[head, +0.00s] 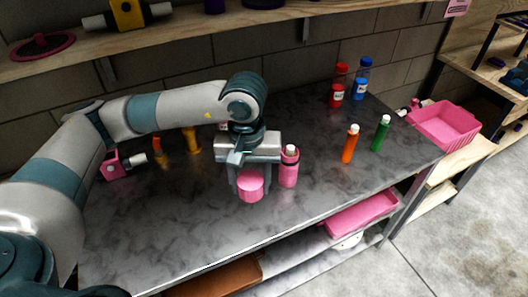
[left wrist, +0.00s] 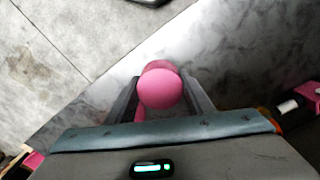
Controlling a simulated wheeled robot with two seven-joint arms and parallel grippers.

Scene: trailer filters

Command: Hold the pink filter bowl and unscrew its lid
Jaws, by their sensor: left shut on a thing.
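My left gripper (head: 250,188) points down over the front middle of the workbench and is shut on a pink, round-ended cylinder, which looks like the pink filter bowl (head: 250,191). In the left wrist view the pink bowl (left wrist: 160,88) sits between the two dark fingers. I cannot tell a separate lid on it; its upper part is hidden by the gripper. I cannot tell whether it touches the bench. A pink bottle (head: 288,170) with a white top stands upright just right of the gripper. My right gripper is not in view.
The grey workbench (head: 215,235) is bare in front. Orange (head: 350,145) and green (head: 381,134) bottles stand right, red (head: 336,95) and blue (head: 361,80) ones behind. A pink tray (head: 445,124) is far right. A pink part with white port (head: 113,165) lies left.

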